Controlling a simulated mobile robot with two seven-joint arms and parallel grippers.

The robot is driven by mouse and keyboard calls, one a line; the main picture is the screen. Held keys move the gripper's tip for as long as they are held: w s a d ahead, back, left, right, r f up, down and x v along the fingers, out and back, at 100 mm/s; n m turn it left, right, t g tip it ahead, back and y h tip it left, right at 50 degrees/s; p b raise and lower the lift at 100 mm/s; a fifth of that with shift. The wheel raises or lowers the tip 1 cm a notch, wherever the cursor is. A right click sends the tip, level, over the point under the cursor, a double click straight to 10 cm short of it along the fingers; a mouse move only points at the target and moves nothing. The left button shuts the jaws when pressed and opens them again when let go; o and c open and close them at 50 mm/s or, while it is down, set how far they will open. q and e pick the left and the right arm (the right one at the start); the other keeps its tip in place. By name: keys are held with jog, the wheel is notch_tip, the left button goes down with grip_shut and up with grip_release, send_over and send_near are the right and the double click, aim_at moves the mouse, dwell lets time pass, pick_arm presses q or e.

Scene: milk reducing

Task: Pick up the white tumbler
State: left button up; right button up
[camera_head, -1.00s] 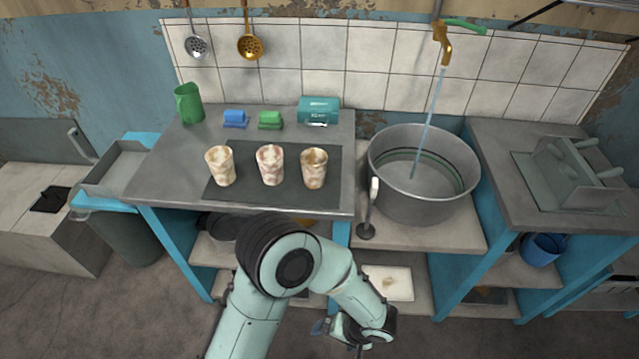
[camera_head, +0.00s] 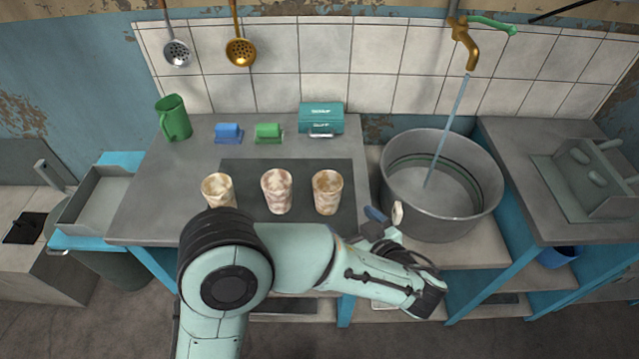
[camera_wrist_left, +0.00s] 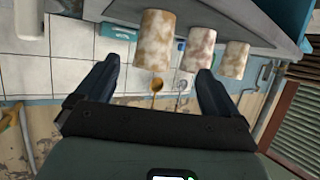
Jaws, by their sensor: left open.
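Three mottled off-white tumblers stand upright in a row on the dark mat (camera_head: 330,167) on the counter. The left tumbler (camera_head: 218,188) is cream with brown blotches, the middle tumbler (camera_head: 277,190) pinkish, the right tumbler (camera_head: 327,191) browner. I cannot tell for sure which is the white one. My left arm hides the left tumbler's base. My left gripper (camera_head: 378,222) is right of the row, partly hidden by its wrist. In the left wrist view it (camera_wrist_left: 155,78) is open and empty, with the right (camera_wrist_left: 157,37), middle (camera_wrist_left: 197,47) and left (camera_wrist_left: 235,60) tumblers beyond its fingers, apart from them.
A large metal pot (camera_head: 445,195) under a running tap (camera_head: 468,45) stands close right of my left gripper. A green mug (camera_head: 174,118), a blue block (camera_head: 228,132), a green block (camera_head: 268,132) and a teal box (camera_head: 321,117) stand behind the tumblers. Ladles hang on the tiled wall.

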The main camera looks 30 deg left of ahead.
aim_at(331, 203)
pick_arm(q)
jog(key=x, duration=0.8)
jog(key=shift+w+p+x, duration=0.25)
jog(key=shift+p+x, duration=0.2)
jog(key=shift+x, duration=2.3)
jog(key=shift+d+r, duration=0.1)
jog(key=shift+d, duration=0.05)
jog(key=c, duration=1.1)
